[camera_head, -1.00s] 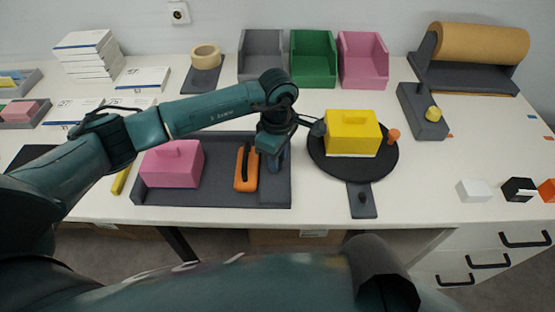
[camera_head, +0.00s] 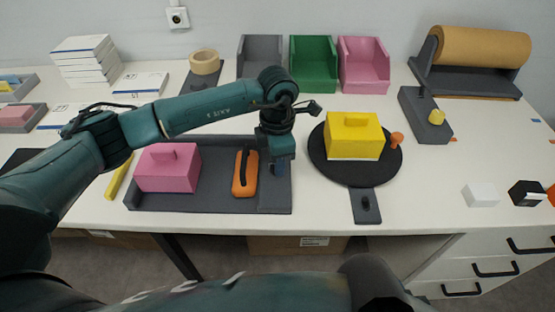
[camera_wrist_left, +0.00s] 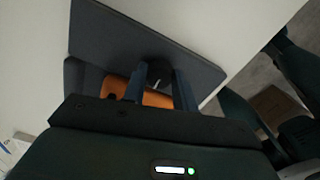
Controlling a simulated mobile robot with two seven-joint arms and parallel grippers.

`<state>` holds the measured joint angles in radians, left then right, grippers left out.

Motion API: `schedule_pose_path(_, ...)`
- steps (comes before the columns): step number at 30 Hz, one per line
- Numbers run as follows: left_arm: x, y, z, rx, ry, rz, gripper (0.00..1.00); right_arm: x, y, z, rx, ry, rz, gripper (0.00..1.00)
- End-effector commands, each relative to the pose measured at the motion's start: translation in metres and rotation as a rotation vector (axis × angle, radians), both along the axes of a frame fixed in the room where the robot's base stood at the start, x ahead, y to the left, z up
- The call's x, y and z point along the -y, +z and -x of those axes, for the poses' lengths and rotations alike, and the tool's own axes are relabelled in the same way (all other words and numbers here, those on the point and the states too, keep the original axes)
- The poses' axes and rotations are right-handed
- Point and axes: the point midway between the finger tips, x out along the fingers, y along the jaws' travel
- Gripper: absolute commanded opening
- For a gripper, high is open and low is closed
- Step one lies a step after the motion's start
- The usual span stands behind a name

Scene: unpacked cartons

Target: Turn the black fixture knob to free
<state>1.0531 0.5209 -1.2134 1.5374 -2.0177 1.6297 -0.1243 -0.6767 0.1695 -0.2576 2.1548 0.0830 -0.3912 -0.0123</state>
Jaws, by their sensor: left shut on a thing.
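My left gripper (camera_head: 279,170) points down at the right end of the dark grey tray fixture (camera_head: 215,202). In the left wrist view, its two fingers (camera_wrist_left: 160,88) are shut on the black fixture knob (camera_wrist_left: 158,72), which carries a short white mark. The fingers hide part of the knob there. In the head view the gripper hides the knob. An orange piece with a black handle (camera_head: 238,185) lies in the tray just left of the gripper. It also shows below the fingers in the wrist view (camera_wrist_left: 152,98). My right gripper is not in view.
A pink block (camera_head: 168,170) sits in the tray's left part. Right of the gripper, a yellow block (camera_head: 354,138) stands on a black round plate (camera_head: 340,172), with a small black knob (camera_head: 365,203) on its front tab. Open bins (camera_head: 313,65) stand behind.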

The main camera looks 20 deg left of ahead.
Motion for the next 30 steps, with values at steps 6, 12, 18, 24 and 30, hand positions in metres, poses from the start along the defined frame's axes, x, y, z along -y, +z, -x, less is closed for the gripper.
schedule_pose_path(6,-0.0005,0.0000,0.0001,-0.001,0.031,-0.002,0.05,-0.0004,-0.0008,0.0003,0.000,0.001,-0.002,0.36)
schedule_pose_path(12,-0.0004,0.0001,0.0000,-0.001,0.035,-0.001,0.05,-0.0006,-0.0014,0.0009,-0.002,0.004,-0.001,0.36)
schedule_pose_path(18,-0.0004,0.0002,0.0000,-0.001,0.035,-0.001,0.30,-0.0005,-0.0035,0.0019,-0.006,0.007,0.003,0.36)
schedule_pose_path(24,-0.0003,0.0002,-0.0001,0.000,0.034,0.000,0.46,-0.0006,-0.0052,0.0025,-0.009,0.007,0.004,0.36)
schedule_pose_path(30,-0.0003,0.0001,-0.0001,0.000,0.033,0.000,0.50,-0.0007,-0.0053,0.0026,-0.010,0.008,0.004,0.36)
